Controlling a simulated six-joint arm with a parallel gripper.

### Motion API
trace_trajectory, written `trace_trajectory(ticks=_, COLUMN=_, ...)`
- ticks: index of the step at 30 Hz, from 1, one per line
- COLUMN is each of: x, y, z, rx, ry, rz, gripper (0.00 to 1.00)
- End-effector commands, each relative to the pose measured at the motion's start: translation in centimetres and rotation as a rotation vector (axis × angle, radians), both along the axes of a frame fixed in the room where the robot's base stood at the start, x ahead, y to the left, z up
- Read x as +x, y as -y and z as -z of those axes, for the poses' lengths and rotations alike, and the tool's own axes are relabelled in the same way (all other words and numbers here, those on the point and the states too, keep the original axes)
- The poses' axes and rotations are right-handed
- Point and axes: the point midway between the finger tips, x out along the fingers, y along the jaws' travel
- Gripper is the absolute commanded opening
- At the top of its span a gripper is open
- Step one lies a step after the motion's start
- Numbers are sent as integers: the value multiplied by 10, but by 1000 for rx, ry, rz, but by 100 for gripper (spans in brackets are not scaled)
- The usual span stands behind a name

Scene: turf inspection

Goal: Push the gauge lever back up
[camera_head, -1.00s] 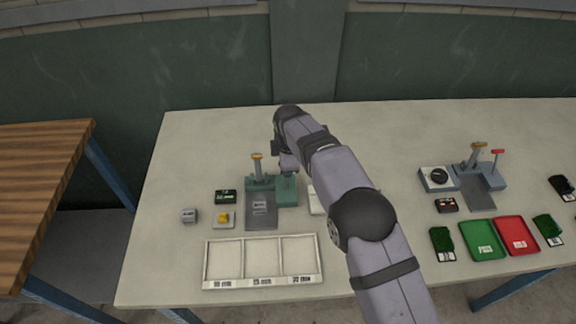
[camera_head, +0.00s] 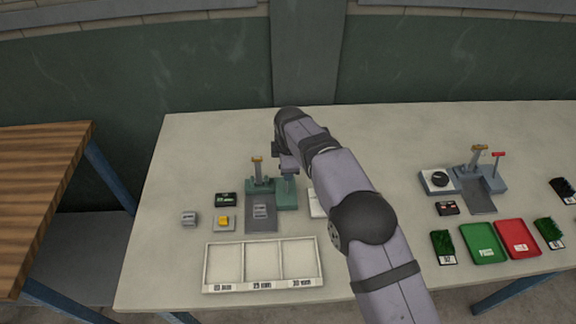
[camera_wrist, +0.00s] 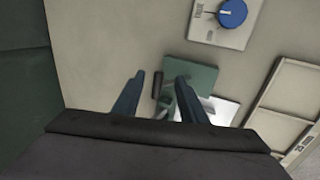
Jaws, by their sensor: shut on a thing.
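The green gauge (camera_head: 259,186) stands on the left part of the bench, with a grey plate in front and a tan-topped post at its left. My gripper (camera_head: 287,172) is above the gauge's right-hand block (camera_head: 287,196). In the wrist view the two fingers of my gripper (camera_wrist: 158,100) point down at the green gauge (camera_wrist: 198,76). A dark bar (camera_wrist: 157,84), seemingly the lever's grip, shows between them. My gripper is shut on the lever, as far as I can tell; the contact is mostly hidden.
A three-compartment tray (camera_head: 263,287) lies in front. A small grey block (camera_head: 189,218), a yellow piece (camera_head: 223,222) and a dark box (camera_head: 226,199) sit left. A white box with a blue knob (camera_wrist: 232,12) is close right. Another station (camera_head: 474,180) stands far right.

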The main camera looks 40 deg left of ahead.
Motion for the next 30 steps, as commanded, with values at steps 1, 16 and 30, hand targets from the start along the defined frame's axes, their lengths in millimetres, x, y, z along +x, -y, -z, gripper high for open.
trace_trajectory(ticks=1, x=3, y=4, z=11, rx=-8, ry=2, rz=1, gripper=30)
trace_trajectory(ticks=16, x=-12, y=15, z=-43, rx=7, ry=8, rz=0, gripper=30)
trace_trajectory(ticks=30, x=-23, y=23, z=-77, rx=9, ry=9, rz=1, gripper=30)
